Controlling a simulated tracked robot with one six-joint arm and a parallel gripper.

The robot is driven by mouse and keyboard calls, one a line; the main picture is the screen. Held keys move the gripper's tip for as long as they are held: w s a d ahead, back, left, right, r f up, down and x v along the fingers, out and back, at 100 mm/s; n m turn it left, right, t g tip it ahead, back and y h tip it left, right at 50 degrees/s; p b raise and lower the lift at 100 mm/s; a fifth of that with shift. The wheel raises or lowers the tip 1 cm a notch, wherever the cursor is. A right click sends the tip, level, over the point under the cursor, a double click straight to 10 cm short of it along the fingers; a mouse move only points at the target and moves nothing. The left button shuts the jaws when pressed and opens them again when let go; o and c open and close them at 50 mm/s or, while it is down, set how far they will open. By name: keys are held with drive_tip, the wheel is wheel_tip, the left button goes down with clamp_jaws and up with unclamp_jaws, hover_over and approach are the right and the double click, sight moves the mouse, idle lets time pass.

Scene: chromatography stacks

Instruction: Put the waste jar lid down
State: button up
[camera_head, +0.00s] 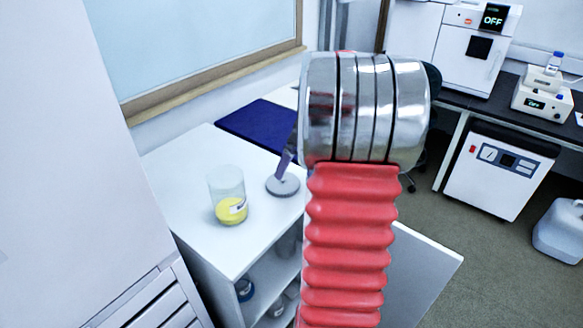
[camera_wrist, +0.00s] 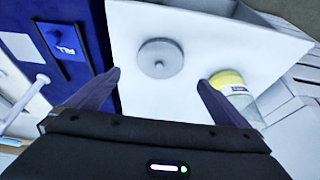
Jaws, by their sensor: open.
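The waste jar lid (camera_head: 284,187) is a grey disc lying flat on the white cabinet top. In the wrist view the lid (camera_wrist: 161,58) shows a small central knob facing up. A clear jar (camera_head: 226,190) with yellow contents stands upright to the left of the lid, without a cover. The jar (camera_wrist: 231,80) also shows in the wrist view, partly behind the right finger. My gripper (camera_wrist: 158,78) is open and empty, its dark fingers spread wide with the lid beyond and between them. In the head view my arm hides most of the gripper (camera_head: 285,160); one finger shows just above the lid.
The white cabinet top (camera_head: 185,160) has clear room around the jar and lid. A dark blue mat (camera_head: 255,122) lies at the back. Below, open shelves hold jars (camera_head: 245,290), and an open door (camera_head: 430,275) juts right.

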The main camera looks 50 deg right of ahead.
drive_tip(key=shift+s+r, duration=0.25)
drive_tip(key=shift+r, duration=0.35)
idle(0.3)
drive_tip(key=a+r, duration=0.4)
drive_tip(key=a, duration=0.8)
drive_tip(key=a+r, duration=0.3)
drive_tip(key=a, duration=0.9)
drive_tip(key=s+a+m+t, duration=0.1)
drive_tip(key=s+a, duration=1.2)
drive_tip(key=a, duration=0.3)
drive_tip(key=shift+a+f, duration=0.3)
drive_tip(key=shift+a, duration=0.1)
drive_tip(key=shift+d, duration=0.1)
